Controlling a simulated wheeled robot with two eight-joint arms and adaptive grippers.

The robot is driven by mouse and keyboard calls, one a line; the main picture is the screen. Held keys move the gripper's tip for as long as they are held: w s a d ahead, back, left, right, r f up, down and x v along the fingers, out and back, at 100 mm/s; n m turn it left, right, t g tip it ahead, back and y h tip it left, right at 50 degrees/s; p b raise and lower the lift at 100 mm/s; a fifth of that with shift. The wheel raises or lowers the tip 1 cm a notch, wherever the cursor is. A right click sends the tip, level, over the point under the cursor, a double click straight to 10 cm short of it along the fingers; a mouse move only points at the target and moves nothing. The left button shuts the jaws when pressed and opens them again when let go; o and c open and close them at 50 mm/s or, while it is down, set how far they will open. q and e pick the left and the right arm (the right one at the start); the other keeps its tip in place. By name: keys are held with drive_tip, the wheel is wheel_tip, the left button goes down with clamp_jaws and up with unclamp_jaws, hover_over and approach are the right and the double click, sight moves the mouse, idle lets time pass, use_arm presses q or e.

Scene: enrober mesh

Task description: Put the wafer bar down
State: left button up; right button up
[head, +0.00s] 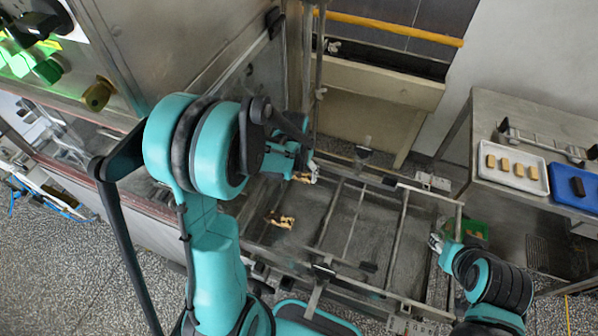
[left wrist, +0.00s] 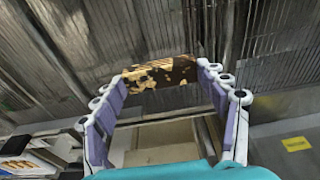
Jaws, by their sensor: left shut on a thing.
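The wafer bar (left wrist: 160,73), pale with dark brown chocolate patches, spans the fingertips of my left gripper (left wrist: 165,70) in the left wrist view. The gripper is shut on it. In the head view my left gripper (head: 306,173) is over the far left part of the mesh frame (head: 322,220), and a small part of the bar (head: 302,179) shows at its tips. Whether the bar touches the mesh I cannot tell. My right gripper (head: 436,242) is at the frame's right edge, too small to judge its jaws.
Another patchy bar (head: 280,220) lies on the mesh, nearer than the held one. A white tray (head: 542,188) with several bars and a blue tray (head: 566,194) stand on the metal table (head: 490,110) at right. A steel machine housing (head: 170,45) rises at left.

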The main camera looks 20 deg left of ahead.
use_arm(q)
drive_tip(key=o, duration=0.9)
drive_tip(key=shift+f, duration=0.1)
drive_tip(key=shift+c, duration=0.2)
drive_tip(key=shift+r+p, duration=0.3)
drive_tip(key=shift+r, duration=0.15)
wheel_tip(320, 180, up, 11)
drive_tip(key=s+p, duration=0.2)
drive_tip(key=s+d+r+t, duration=0.2)
drive_tip(key=s+d+r, duration=0.1)
drive_tip(key=s, duration=0.3)
drive_tip(key=s+d+r+t, duration=0.3)
drive_tip(key=s+r, duration=0.1)
drive_tip(key=s, duration=0.2)
drive_tip(key=shift+m, duration=0.3)
